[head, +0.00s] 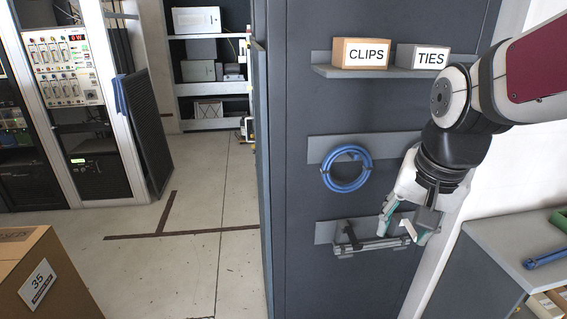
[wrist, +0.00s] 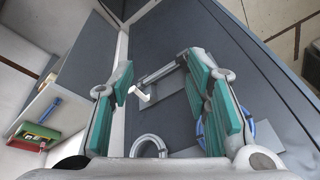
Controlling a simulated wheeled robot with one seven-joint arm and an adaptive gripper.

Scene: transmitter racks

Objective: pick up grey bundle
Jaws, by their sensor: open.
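A pale grey ring (wrist: 148,137) shows low between the fingers in the wrist view. It looks like the grey bundle, but its lower part is cut off by the gripper body. In the head view I cannot make it out apart from my gripper. My gripper (head: 404,226) is open and points down in front of the dark panel's right side. In the wrist view its teal-padded fingers (wrist: 165,98) stand wide apart, with nothing held between them. A grey bar holder (head: 372,244) with a white tip is just behind the fingertips; it also shows in the wrist view (wrist: 163,72).
A blue coil (head: 326,180) hangs on the middle rail, left of my gripper. Boxes marked CLIPS (head: 345,54) and TIES (head: 422,58) stand on the shelf above. A grey cabinet (head: 500,246) with green and blue items is at right. The floor at left is partly clear.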

